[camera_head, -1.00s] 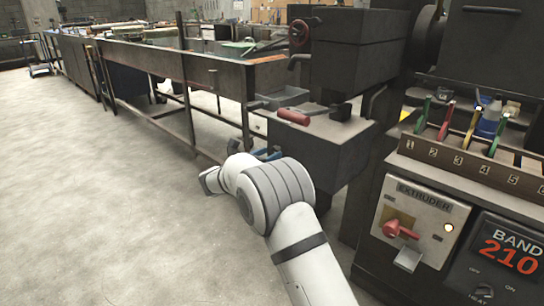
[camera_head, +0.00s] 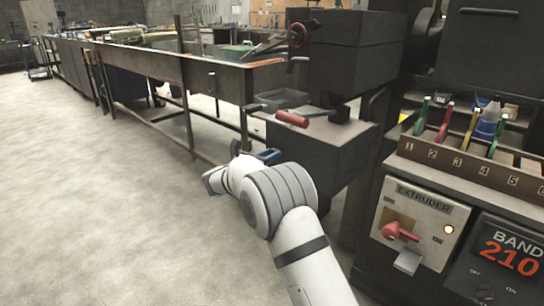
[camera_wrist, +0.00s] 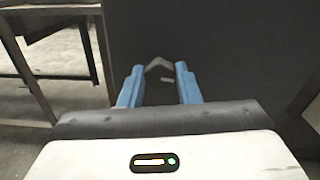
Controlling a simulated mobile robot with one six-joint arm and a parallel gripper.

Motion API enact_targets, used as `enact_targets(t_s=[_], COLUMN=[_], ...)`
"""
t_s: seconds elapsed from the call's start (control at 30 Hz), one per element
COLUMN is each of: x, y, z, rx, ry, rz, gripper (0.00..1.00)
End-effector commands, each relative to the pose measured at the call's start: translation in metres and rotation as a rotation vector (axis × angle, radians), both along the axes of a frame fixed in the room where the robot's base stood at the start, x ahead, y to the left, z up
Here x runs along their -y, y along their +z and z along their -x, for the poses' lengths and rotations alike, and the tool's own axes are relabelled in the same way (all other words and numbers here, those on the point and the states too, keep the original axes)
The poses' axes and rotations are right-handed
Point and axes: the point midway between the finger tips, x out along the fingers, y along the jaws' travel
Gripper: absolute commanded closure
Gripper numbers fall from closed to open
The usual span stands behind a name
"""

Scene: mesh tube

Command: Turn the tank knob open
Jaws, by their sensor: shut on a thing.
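My gripper (camera_wrist: 158,88) shows in the wrist view with two blue fingers on either side of a small grey piece, likely the tank knob (camera_wrist: 159,66). It is shut on that piece, in front of a dark flat face. How the piece is attached is too dark to tell. In the head view my gripper (camera_head: 267,156) is partly hidden behind my white arm, at the left side of the dark lower block (camera_head: 325,152). The knob cannot be made out there.
A red-gripped lever (camera_head: 292,118) sticks out just above my gripper. A red round knob (camera_head: 298,33) is higher up. A long metal trough (camera_head: 215,78) runs away to the left. The extruder panel (camera_head: 412,225) stands at the right. The floor at left is clear.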

Motion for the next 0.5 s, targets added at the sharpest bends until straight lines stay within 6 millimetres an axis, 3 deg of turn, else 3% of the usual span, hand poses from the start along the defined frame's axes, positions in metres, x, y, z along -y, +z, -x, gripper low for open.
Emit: enact_targets(t_s=[0.5], x=[-0.0003], y=[0.0052], z=[0.0], rx=[-0.061], ry=[-0.002], rz=[0.075], gripper=[0.93])
